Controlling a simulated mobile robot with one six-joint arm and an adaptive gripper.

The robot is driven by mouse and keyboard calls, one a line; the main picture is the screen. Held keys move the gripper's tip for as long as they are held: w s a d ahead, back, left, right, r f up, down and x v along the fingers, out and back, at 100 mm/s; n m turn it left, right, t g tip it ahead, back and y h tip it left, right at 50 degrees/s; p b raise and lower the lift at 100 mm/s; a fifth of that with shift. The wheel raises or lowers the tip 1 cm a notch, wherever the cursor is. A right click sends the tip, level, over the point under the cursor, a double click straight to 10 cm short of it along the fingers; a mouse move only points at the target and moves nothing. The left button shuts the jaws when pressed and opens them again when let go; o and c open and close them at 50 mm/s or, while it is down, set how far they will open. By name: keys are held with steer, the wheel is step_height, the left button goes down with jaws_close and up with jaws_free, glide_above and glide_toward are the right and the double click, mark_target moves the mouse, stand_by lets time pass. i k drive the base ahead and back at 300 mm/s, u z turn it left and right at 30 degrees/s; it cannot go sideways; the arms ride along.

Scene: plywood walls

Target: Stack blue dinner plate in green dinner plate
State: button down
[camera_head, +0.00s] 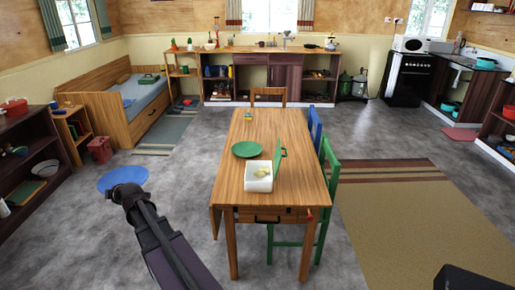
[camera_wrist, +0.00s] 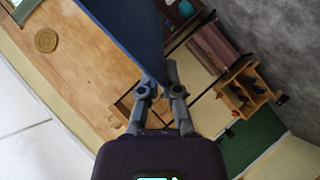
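The blue dinner plate (camera_head: 122,178) is at the end of my arm in the head view, left of the wooden table and above the floor. My gripper (camera_head: 127,190) is at the plate's near edge. In the wrist view my gripper (camera_wrist: 158,88) has its fingers closed on the edge of the blue plate (camera_wrist: 128,32), which extends away from the fingertips. The green dinner plate (camera_head: 246,149) lies flat on the table with its top clear, to the right of my gripper and farther back.
The wooden table (camera_head: 283,133) also bears a white box (camera_head: 259,184) with pale items inside, just in front of the green plate. A green chair (camera_head: 329,174) and a blue chair (camera_head: 315,127) stand at its right side. A dark shelf (camera_head: 30,135) stands at far left.

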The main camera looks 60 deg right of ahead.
mark_target(246, 152)
steer(key=z, duration=0.4)
steer(key=i, duration=0.45)
steer(key=z, duration=0.75)
steer(key=i, duration=0.55)
steer(key=z, duration=0.35)
